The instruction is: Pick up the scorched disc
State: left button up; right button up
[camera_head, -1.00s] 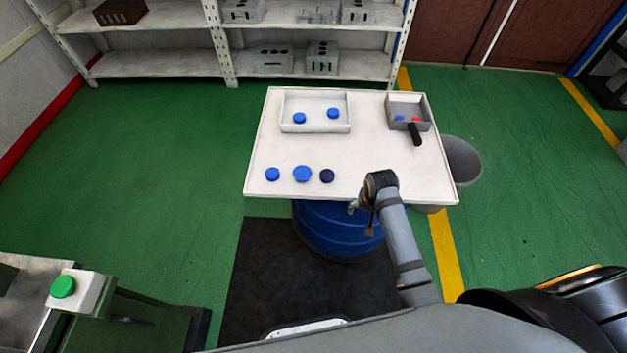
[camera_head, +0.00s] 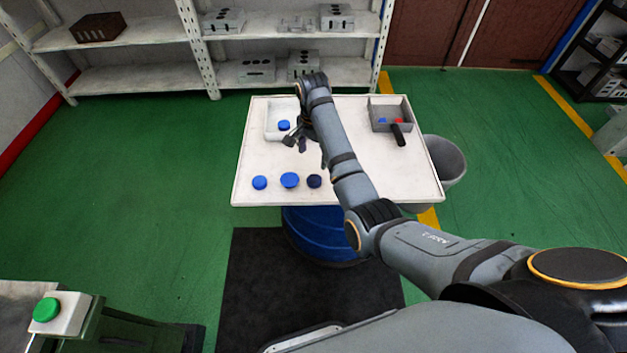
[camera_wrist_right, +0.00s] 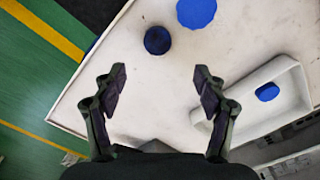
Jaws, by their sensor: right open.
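The scorched disc (camera_head: 314,181) is the dark navy one at the right end of a row of three discs near the front edge of the white table (camera_head: 370,170). It also shows in the right wrist view (camera_wrist_right: 158,40), beyond the fingertips. My right gripper (camera_head: 306,144) is open and empty above the table, behind the disc in the head view. In the right wrist view its two fingers (camera_wrist_right: 156,88) stand wide apart with only tabletop between them. A larger blue disc (camera_head: 289,180) lies beside the dark one, and a smaller blue disc (camera_head: 259,183) lies farther left.
A white tray (camera_head: 270,134) with a blue disc (camera_head: 284,125) stands at the back left, partly hidden by my right arm. A grey bin (camera_head: 446,160) stands beside the table.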

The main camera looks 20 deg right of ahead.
aim_at(314, 179)
jog(key=f, duration=1)
jog(key=shift+s+d+f, duration=0.1)
jog(key=shift+s+f, duration=0.1)
jog(key=shift+f, duration=0.05)
jog(key=c, duration=1.2)
